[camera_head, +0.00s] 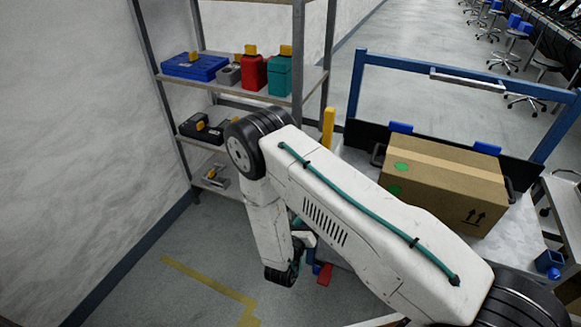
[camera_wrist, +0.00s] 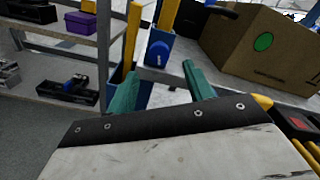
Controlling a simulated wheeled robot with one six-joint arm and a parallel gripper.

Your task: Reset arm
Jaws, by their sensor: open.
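My gripper (camera_wrist: 161,84) is open in the wrist view, its two teal fingers apart with nothing held between them. A blue fitting (camera_wrist: 158,47) on the cart side shows beyond the fingers. In the head view my white arm reaches across the middle and bends down between the shelf and the cart. My own arm hides most of the gripper there.
A metal shelf rack (camera_head: 240,90) at the left holds a blue case (camera_head: 195,67), a red container (camera_head: 254,73), a teal container (camera_head: 279,76) and black tools. A cardboard box (camera_head: 445,183) sits on the blue-framed cart (camera_head: 437,66) at the right. Floor (camera_head: 150,285) is clear at lower left.

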